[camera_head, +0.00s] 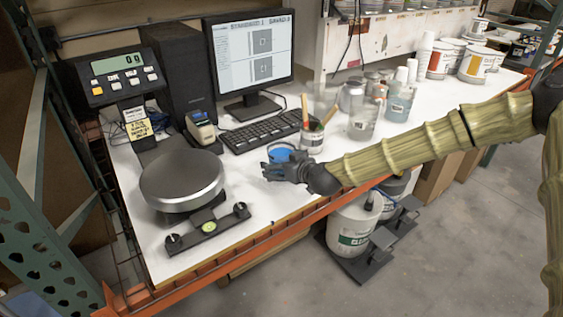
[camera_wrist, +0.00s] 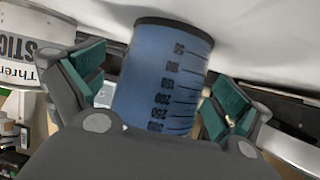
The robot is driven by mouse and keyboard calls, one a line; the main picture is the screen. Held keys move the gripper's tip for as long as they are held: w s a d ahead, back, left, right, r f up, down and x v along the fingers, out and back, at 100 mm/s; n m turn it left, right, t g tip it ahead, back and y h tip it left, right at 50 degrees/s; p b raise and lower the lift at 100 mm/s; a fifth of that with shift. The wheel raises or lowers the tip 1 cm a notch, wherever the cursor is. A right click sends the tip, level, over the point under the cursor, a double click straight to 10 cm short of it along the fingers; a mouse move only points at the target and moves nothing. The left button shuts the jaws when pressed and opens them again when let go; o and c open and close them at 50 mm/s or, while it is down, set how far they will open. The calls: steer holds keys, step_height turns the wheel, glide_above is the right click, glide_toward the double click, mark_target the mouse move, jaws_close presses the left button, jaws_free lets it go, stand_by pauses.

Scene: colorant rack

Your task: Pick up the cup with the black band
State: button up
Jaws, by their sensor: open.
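A blue cup (camera_head: 280,153) stands on the white bench, left of the container with sticks. In the wrist view the blue cup (camera_wrist: 165,75) carries black measuring marks and a black band (camera_wrist: 175,22) along its far edge. My gripper (camera_head: 279,168) is at the cup, partly covering it in the head view. In the wrist view my gripper (camera_wrist: 158,88) is open, with one green pad on each side of the cup. A gap shows on the right side; on the left the pad is close, and contact cannot be told.
A container with sticks (camera_head: 312,136) stands close to the right of the cup, and a keyboard (camera_head: 262,131) lies behind. A scale (camera_head: 182,180) is at the left. Clear cups (camera_head: 363,122) crowd farther right. The orange bench edge (camera_head: 250,240) runs in front.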

steer(key=c, duration=1.3)
steer(key=shift+c, duration=0.3)
steer(key=shift+r, duration=0.3)
